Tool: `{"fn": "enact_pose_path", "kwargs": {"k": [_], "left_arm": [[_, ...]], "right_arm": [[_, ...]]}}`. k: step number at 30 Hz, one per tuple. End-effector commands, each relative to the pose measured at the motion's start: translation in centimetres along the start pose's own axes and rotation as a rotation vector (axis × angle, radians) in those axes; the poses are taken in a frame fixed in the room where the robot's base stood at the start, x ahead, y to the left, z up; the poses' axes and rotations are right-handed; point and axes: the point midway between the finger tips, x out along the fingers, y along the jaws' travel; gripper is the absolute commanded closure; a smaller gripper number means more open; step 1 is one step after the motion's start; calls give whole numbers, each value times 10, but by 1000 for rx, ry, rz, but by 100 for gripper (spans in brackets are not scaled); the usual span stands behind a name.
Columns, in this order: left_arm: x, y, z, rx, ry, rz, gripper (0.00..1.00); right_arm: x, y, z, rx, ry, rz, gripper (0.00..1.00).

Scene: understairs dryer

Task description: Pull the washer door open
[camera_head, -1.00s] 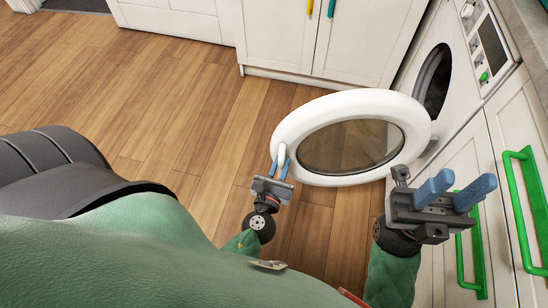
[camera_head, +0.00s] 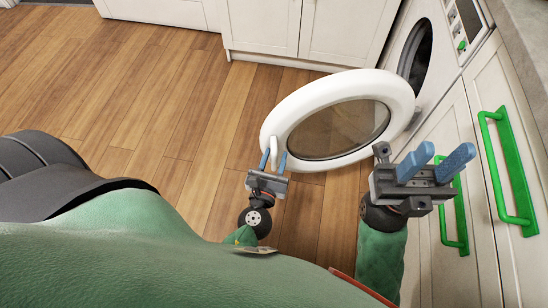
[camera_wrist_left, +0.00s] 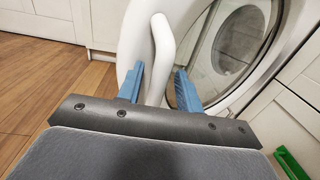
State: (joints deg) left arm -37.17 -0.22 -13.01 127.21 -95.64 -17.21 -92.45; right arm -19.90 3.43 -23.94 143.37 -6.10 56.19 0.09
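The white round washer door (camera_head: 402,90) with its dark glass stands swung wide open, away from the washer opening (camera_head: 421,58). Its white handle (camera_head: 274,150) is on the door's left rim in the head view. My left gripper (camera_head: 272,160) is at the handle's lower end, its two blue fingers apart. In the left wrist view, the handle (camera_wrist_left: 162,45) rises between and beyond the spread fingers of this gripper (camera_wrist_left: 158,85). Whether a finger touches it I cannot tell. My right gripper (camera_head: 435,163) is open and empty, in front of the door's lower right and the cabinets.
White cabinets with green handles (camera_head: 508,170) stand at the right, close to my right gripper. More white cabinets (camera_head: 262,25) are behind the door. The wooden floor (camera_head: 150,100) to the left is clear.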

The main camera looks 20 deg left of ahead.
Motion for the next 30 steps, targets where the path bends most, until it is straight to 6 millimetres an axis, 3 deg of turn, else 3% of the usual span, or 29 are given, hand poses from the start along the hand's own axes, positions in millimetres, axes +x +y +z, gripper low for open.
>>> {"fn": "enact_pose_path", "kwargs": {"k": [8, 21, 30], "left_arm": [[-4, 0, -1, 1, 1, 0, 64], [-61, 0, -2, 2, 2, -2, 64], [-78, 0, 0, 0, 0, 0, 64]], "right_arm": [[-2, 0, 0, 0, -1, -3, 64], [-5, -3, 2, 27, 8, 8, 64], [-5, -3, 2, 29, 11, 12, 64]]}}
